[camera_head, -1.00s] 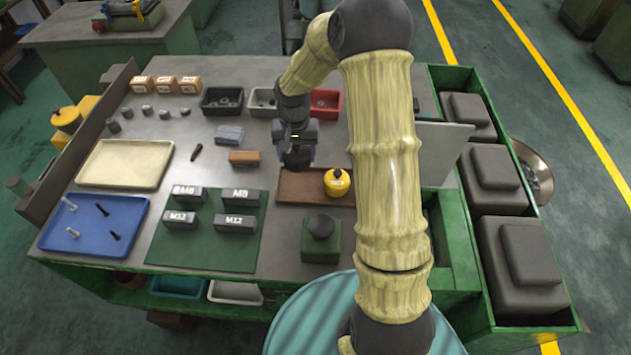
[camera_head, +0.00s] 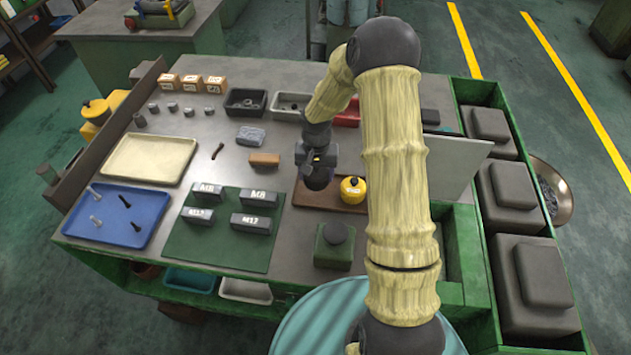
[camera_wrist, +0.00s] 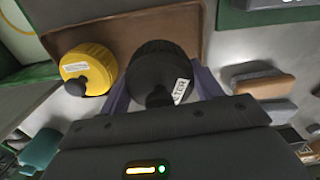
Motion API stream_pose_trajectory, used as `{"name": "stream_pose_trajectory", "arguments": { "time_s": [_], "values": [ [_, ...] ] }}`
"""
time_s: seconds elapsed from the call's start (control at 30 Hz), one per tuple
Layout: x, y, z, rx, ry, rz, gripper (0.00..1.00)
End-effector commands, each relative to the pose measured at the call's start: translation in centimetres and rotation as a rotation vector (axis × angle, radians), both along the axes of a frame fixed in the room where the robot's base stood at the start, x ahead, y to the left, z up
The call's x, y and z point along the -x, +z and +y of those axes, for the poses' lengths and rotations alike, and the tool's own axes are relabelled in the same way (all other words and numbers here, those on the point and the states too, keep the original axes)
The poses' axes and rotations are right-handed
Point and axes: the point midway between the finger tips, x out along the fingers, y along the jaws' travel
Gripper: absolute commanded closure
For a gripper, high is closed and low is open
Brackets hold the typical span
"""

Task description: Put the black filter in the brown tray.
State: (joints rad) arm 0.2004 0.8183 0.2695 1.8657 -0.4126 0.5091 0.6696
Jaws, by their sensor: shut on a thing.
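The black filter (camera_wrist: 156,62), a dark round canister with a small white label, is between the two fingers of my gripper (camera_wrist: 163,84). In the head view the filter (camera_head: 318,181) hangs under my gripper (camera_head: 318,166), over the left part of the brown tray (camera_head: 303,198). The tray also shows behind the filter in the wrist view (camera_wrist: 120,30). My gripper is shut on the filter. I cannot tell whether the filter's base touches the tray floor. A yellow filter (camera_head: 353,190) stands in the right part of the tray, beside the black one and apart from it.
A brown block (camera_head: 264,160) and a grey block (camera_head: 250,136) lie left of the tray. A green box with a dark knob (camera_head: 333,246) stands in front. A green mat (camera_head: 219,236) with labelled blocks is front left. A pale upright panel (camera_head: 457,165) stands at right.

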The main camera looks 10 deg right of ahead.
Motion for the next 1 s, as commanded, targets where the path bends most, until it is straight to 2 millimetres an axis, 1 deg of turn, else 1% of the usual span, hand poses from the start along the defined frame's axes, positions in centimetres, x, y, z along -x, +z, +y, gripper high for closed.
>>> {"name": "stream_pose_trajectory", "arguments": {
  "time_s": [0.07, 0.33, 0.4, 0.63, 0.73, 0.77, 0.8, 0.87, 1.0],
  "values": [
    [0.0, -0.4, 0.1, 0.0, 0.002, 0.001, 0.61],
    [0.1, -3.7, 0.3, -0.001, 0.005, 0.002, 0.61],
    [0.0, -4.0, 0.3, 0.0, 0.005, 0.001, 0.61],
    [0.0, -4.1, 0.2, 0.0, 0.004, 0.0, 0.61],
    [0.0, -4.5, 0.2, 0.0, 0.004, 0.0, 0.61],
    [0.0, -4.4, 0.2, 0.0, 0.004, 0.0, 0.34],
    [0.0, -4.4, 0.2, 0.0, 0.004, 0.0, 0.26],
    [0.0, -4.4, 0.2, 0.0, 0.004, 0.0, 0.14],
    [0.0, -4.3, 0.2, 0.0, 0.004, 0.0, 0.14]
  ]
}}
